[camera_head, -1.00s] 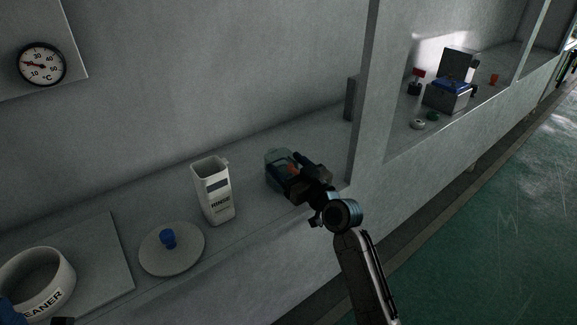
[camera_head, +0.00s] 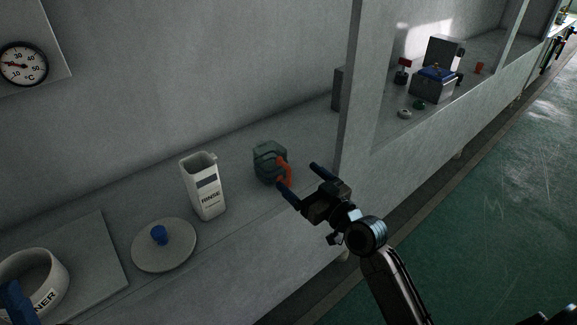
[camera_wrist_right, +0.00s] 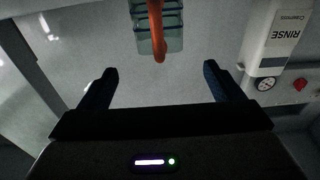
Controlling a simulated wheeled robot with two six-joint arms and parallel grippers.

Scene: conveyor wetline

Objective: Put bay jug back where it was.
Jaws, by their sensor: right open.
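The jug (camera_head: 264,153) is dark grey-green and see-through, with an orange handle (camera_head: 285,170). It stands upright on the grey ledge (camera_head: 228,222), right of the white RINSE container. My right gripper (camera_head: 298,177) is open and empty, just right of the jug, its fingers pointing toward the handle side. In the right wrist view the jug (camera_wrist_right: 174,38) and handle show beyond and between the open fingertips (camera_wrist_right: 160,70), apart from them. A blue part at the lower left edge looks like a finger of my left gripper (camera_head: 15,302); its jaw state is hidden.
The RINSE container (camera_head: 205,187), a round disc with a blue knob (camera_head: 160,236) and a white bowl (camera_head: 48,272) stand left on the ledge. A grey post (camera_head: 358,90) rises right of the jug. Beyond it are a grey box with blue top (camera_head: 433,87) and small items.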

